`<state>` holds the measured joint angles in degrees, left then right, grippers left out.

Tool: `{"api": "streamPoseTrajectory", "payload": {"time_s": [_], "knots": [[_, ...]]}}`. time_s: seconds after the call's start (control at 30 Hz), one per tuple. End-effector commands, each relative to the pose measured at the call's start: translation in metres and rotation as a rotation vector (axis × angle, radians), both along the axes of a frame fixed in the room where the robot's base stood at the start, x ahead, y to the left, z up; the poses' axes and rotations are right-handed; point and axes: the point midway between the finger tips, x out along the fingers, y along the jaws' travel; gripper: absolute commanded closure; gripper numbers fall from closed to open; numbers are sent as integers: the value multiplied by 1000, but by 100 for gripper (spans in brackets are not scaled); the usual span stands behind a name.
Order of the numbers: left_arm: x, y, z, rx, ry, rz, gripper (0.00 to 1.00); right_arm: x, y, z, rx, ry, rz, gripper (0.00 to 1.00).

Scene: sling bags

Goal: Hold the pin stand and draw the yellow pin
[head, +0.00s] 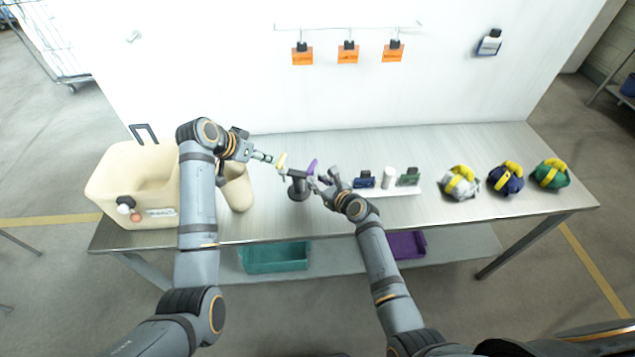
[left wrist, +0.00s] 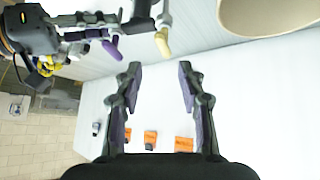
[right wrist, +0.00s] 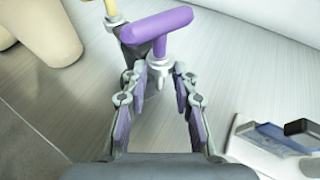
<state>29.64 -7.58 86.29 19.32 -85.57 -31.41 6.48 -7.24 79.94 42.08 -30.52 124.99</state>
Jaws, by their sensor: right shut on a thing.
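The dark grey pin stand (head: 298,189) is upright on the metal table. A pale yellow pin handle (head: 282,160) is at its left side and a purple pin handle (head: 312,167) at its right. My right gripper (head: 318,183) is shut on the stand from the right, just below the purple handle (right wrist: 158,25) in the right wrist view. My left gripper (head: 270,159) is open and empty, left of the yellow handle. In the left wrist view the yellow handle (left wrist: 163,42) lies beyond the open fingers (left wrist: 160,70), apart from them. The stand's base is mostly hidden there.
A cream tub (head: 125,175) and a beige cylindrical container (head: 238,190) stand left of the stand. Right of it are a white tray (head: 400,192) with small items and three bags (head: 506,179). Orange tags (head: 347,54) hang on the white back panel. Table front is mostly clear.

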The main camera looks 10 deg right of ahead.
Motion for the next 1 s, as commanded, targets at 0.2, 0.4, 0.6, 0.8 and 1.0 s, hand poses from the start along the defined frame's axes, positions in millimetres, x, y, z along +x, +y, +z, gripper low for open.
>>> {"api": "streamPoseTrajectory", "payload": {"time_s": [0.2, 0.4, 0.6, 0.8, 1.0], "knots": [[28, -28, 6, 170, 217, 149, 60, 0, 0, 0, 0, 1, 0, 100], [30, -36, 14, 272, 284, 219, 60, 0, 0, -1, -2, 1, 0, 100], [31, -36, 11, 280, 290, 226, 60, 0, 0, -1, -1, 2, 1, 100], [37, -38, -13, 280, 292, 224, 60, 0, 0, -1, -1, 2, 1, 100], [46, -43, -45, 280, 291, 223, 60, 0, 0, -1, -1, 2, 1, 100]]}}
